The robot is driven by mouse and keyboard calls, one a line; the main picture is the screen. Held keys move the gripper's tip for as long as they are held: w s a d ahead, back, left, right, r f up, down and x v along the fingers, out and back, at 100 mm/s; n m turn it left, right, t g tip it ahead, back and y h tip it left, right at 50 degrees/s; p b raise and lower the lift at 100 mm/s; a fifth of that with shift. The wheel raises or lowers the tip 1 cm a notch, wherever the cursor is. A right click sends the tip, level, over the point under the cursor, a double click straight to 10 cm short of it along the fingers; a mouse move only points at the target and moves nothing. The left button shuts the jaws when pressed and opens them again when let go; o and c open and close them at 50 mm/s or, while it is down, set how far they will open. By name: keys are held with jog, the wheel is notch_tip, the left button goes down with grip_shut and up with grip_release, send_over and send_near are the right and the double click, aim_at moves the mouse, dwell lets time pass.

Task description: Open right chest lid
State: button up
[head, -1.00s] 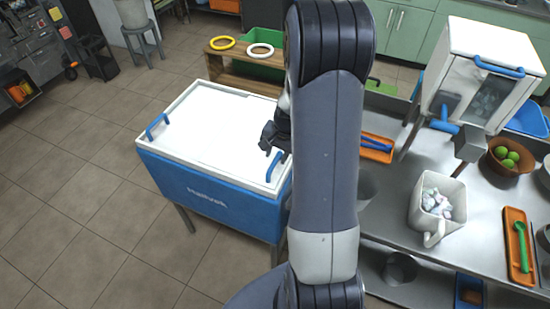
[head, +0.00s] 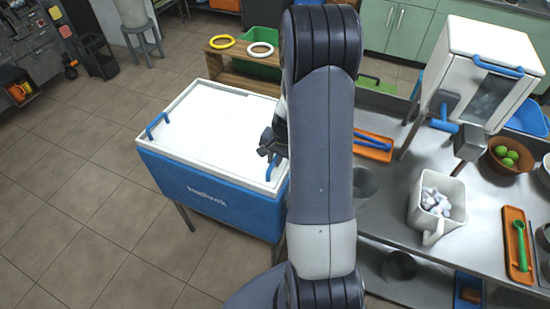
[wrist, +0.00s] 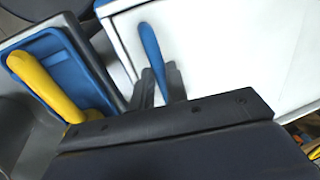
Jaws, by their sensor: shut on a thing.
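The chest (head: 215,195) is a blue box with a white top, left of my arm in the head view. Its right lid (head: 235,140) lies flat and closed, with a blue handle (head: 271,172) near its front right corner. Another blue handle (head: 157,125) is at the left. My gripper (head: 270,152) is at the right handle. In the wrist view the blue handle (wrist: 150,45) runs down between the dark fingers (wrist: 158,88), which are shut on it. My arm hides the chest's right edge in the head view.
A metal counter (head: 385,200) is on the right, with a white pitcher (head: 421,213) and an orange tray (head: 373,147). A wooden rack with rings (head: 262,50) stands behind the chest. The wrist view shows a yellow handle (wrist: 45,88) by a blue tray (wrist: 55,55).

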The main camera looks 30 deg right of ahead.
grip_shut()
send_over(227, 153)
jog(key=shift+b, duration=0.4)
jog(key=o, duration=0.7)
grip_release()
jog(key=shift+s, duration=0.1)
jog(key=shift+r, duration=0.1)
jog(key=r, duration=0.3)
jog(key=s+d+r+b, duration=0.1)
jog(key=r, duration=0.6)
jog(key=shift+s+d+r, duration=0.15)
jog(key=shift+s+r, duration=0.1)
jog(key=shift+s, duration=0.1)
jog(key=shift+f, duration=0.1)
